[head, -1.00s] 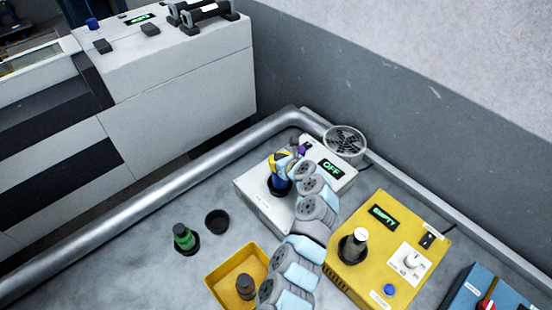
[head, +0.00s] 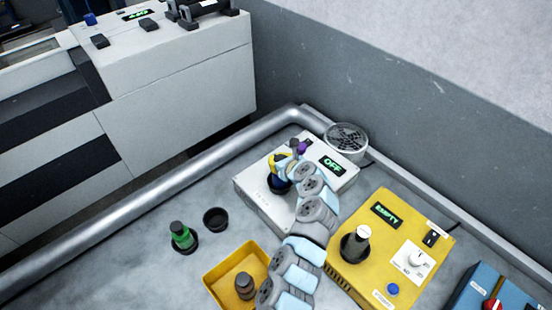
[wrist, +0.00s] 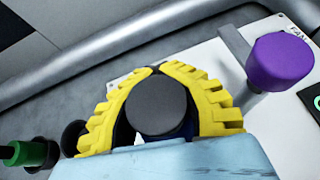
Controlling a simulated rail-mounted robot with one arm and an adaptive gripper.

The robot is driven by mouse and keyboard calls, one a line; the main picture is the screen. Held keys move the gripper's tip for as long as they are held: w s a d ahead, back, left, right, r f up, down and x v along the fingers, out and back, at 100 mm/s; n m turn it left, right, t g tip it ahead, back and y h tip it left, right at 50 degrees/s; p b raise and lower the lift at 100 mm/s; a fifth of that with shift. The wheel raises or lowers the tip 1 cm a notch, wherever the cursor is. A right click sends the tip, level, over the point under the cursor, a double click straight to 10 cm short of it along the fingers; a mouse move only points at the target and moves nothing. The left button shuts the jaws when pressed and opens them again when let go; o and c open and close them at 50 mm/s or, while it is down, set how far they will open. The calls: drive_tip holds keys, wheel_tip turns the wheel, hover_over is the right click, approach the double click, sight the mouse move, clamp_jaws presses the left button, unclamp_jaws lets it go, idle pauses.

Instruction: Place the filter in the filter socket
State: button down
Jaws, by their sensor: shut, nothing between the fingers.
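A dark-capped round piece, apparently the filter (wrist: 157,105), stands between my yellow fingers in the wrist view. Its blue body shows below the gripper in the head view (head: 277,187), in a black ring on the white box (head: 262,207); whether it is fully seated is hidden. My gripper (wrist: 158,68) is shut, its fingers curving around the cap with the tips almost meeting on its far side. It does not grip the piece; any light touch cannot be told. A purple-knobbed lever (wrist: 280,62) stands to the right, by a "FAN" label. The box's display (head: 332,165) reads OFF.
A green bottle (head: 181,235) stands in a black holder beside an empty black cup (head: 216,220). A yellow tray (head: 215,278) holds a brown bottle. A yellow box (head: 345,278) reads EMPTY. A round fan vent (head: 346,138) and a pipe (head: 150,212) border the bench.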

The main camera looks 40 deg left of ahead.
drive_tip(key=shift+f, duration=0.4)
drive_tip(key=c, duration=1.8)
unclamp_jaws()
drive_tip(key=o, duration=0.6)
drive_tip(key=shift+o, duration=0.2)
drive_tip(key=shift+d+r, duration=0.25)
drive_tip(key=shift+d, duration=0.15)
drive_tip(key=s+d, duration=0.3)
drive_tip(key=d, duration=0.8)
drive_tip(key=shift+s+d, duration=0.35)
